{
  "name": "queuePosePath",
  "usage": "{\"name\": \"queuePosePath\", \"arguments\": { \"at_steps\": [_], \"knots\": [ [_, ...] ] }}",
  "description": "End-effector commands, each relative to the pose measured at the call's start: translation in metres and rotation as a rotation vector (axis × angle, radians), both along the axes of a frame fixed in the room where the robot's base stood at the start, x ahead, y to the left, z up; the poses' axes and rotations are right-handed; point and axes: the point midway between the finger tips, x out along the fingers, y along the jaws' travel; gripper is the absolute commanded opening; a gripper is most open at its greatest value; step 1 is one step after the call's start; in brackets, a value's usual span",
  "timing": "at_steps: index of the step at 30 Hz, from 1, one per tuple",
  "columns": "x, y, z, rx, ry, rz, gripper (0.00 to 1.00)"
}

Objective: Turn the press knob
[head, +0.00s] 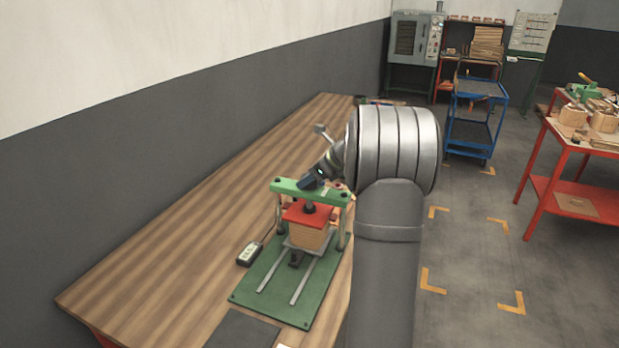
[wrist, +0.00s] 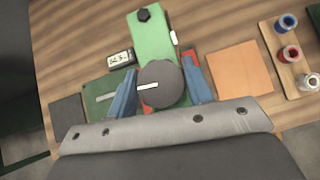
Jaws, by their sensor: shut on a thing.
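The press knob (wrist: 161,84) is a round dark grey disc with a white mark pointing left, seen from above in the wrist view. My gripper (wrist: 160,86) has its blue fingers on both sides of the knob and is shut on it. In the head view my gripper (head: 312,180) is at the top of the press, and the knob is hidden behind it. The press has a green crossbar (head: 283,186) and a green base plate (head: 262,283). Under the crossbar, a red plate (head: 300,215) lies on a tan coil block (head: 306,237).
A small display box (head: 249,254) sits on the wooden table (head: 190,245) left of the press. Spools (wrist: 289,54) stand on a wooden rack at right in the wrist view, near an orange-tan sheet (wrist: 240,70).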

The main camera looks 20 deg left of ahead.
Motion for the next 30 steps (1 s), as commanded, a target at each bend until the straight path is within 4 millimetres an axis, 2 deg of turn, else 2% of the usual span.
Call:
{"name": "queuePosePath", "arguments": {
  "at_steps": [8,30],
  "knots": [
    [0.0013,-0.0006,-0.0001,0.000,0.001,0.174,0.24],
    [0.0006,0.0001,0.0001,0.000,0.000,0.844,0.24]
  ]
}}
